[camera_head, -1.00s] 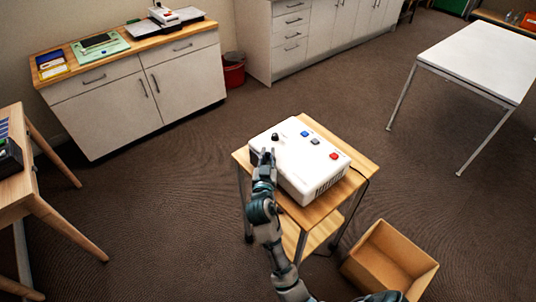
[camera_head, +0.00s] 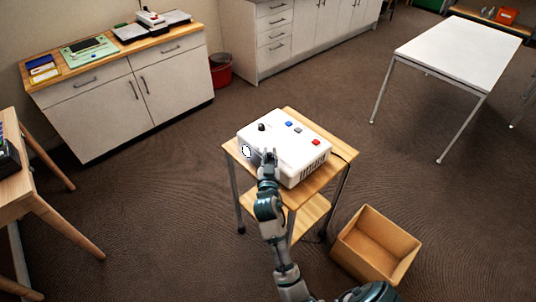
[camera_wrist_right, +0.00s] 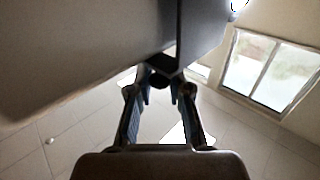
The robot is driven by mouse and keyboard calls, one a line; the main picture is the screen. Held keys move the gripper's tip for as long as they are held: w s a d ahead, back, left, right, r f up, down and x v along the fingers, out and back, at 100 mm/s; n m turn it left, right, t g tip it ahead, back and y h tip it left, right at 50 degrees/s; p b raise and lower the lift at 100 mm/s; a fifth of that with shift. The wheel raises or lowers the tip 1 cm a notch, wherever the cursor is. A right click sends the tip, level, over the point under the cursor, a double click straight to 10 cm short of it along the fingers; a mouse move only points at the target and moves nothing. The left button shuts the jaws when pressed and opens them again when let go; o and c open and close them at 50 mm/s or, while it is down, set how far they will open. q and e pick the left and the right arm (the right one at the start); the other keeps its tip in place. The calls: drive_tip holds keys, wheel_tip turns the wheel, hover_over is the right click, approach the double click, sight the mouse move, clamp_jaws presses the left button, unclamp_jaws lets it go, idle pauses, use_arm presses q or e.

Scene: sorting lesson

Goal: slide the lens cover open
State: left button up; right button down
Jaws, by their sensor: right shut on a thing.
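A white box device (camera_head: 290,150) with a black knob and several coloured buttons on top sits on a small wooden cart (camera_head: 316,184). A bright white round lens (camera_head: 246,151) shows uncovered on its near left side, and a bright edge of it shows at the top of the right wrist view (camera_wrist_right: 238,5). My right gripper (camera_head: 269,155) is at that same side, to the right of the lens. In the right wrist view its fingers (camera_wrist_right: 160,88) are shut on a small dark part, apparently the lens cover's grip (camera_wrist_right: 162,68). The cover is mostly hidden. My left gripper is out of view.
An open cardboard box (camera_head: 376,245) stands on the floor right of the cart. A white table (camera_head: 458,50) is at the upper right, a cabinet (camera_head: 125,95) at the upper left, and a wooden desk (camera_head: 30,185) at the left edge.

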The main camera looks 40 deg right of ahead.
drive_tip(key=shift+f, duration=0.15)
drive_tip(key=c, duration=1.3)
unclamp_jaws()
drive_tip(key=shift+o, duration=1.1)
drive_tip(key=shift+d+f, duration=0.1)
drive_tip(key=shift+d, duration=0.3)
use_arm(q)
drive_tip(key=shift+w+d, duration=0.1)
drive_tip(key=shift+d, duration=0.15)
use_arm(e)
drive_tip(key=v, duration=0.7)
drive_tip(key=shift+s, duration=0.15)
drive_tip(key=shift+f, duration=0.1)
